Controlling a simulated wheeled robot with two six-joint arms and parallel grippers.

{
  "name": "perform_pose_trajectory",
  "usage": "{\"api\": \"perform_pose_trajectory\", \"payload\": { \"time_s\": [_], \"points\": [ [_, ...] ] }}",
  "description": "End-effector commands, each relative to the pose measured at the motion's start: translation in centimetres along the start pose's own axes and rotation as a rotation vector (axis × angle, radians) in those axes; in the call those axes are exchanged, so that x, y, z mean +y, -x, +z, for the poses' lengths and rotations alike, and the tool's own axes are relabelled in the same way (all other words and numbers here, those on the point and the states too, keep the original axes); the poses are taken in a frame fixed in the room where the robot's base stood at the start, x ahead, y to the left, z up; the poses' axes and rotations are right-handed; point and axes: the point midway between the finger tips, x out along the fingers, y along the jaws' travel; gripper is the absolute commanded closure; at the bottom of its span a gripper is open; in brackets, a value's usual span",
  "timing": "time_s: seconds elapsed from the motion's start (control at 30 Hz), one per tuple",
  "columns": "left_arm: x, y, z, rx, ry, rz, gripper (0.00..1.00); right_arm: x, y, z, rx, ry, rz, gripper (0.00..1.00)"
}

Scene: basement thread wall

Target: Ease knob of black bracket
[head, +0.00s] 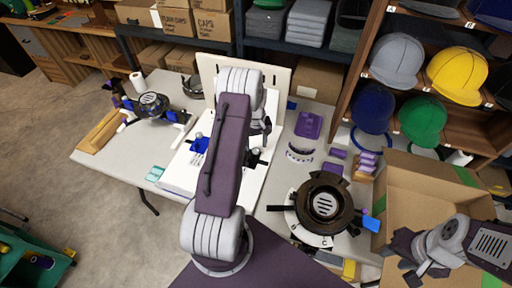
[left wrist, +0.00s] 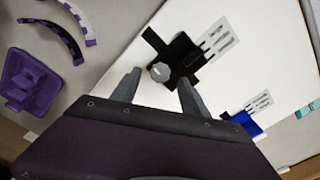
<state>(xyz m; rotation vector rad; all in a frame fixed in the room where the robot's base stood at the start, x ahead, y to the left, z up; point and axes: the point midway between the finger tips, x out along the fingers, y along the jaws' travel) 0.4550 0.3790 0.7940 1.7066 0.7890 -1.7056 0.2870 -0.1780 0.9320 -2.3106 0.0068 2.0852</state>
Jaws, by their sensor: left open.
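The black bracket (left wrist: 182,52) lies on a white board, with a round grey knob (left wrist: 160,72) at its lower left corner in the left wrist view. My left gripper (left wrist: 160,80) is open, its two fingers apart on either side of the knob in that view. Contact cannot be told. In the head view the black bracket (head: 253,158) shows partly beside my purple arm, which hides most of the left gripper. My right gripper (head: 418,262) is at the lower right, over the open cardboard box; its opening is unclear.
A blue bracket (head: 199,144) sits on the same white board (head: 180,172). Purple parts (head: 308,124) and a black round device (head: 325,203) are to the right on the table. A helmet-like object (head: 152,105) stands at left. A cap shelf (head: 365,75) rises at right.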

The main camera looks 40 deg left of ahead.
Motion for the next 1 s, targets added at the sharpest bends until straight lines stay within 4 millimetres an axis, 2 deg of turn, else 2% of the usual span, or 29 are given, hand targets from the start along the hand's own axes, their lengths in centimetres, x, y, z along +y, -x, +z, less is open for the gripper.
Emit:
{"api": "perform_pose_trajectory", "payload": {
  "time_s": [0.1, 0.3, 0.43, 0.87, 0.93, 1.0],
  "points": [
    [0.0, 2.9, -0.1, 0.004, 0.0, 0.002, 0.47, 0.0, 0.0, 0.0, 0.0, 0.0, 0.0, 0.64],
    [0.0, 6.0, 0.0, 0.002, 0.0, 0.001, 0.47, 0.0, 0.0, 0.0, 0.0, 0.0, 0.0, 0.64],
    [0.0, 6.6, 0.0, 0.0, 0.0, 0.0, 0.47, 0.0, 0.0, 0.0, 0.0, 0.0, 0.0, 0.64],
    [0.0, 6.6, 0.0, 0.0, 0.0, 0.0, 0.47, 0.0, 0.0, 0.0, 0.0, 0.0, 0.0, 0.64],
    [0.4, 6.6, 0.2, 0.0, -0.011, 0.0, 0.47, 0.0, 0.0, 0.0, 0.0, 0.0, 0.0, 0.64],
    [1.9, 7.8, 0.2, 0.026, -0.041, 0.012, 0.47, 0.0, 0.0, 0.0, 0.0, 0.0, 0.0, 0.64]
  ]
}}
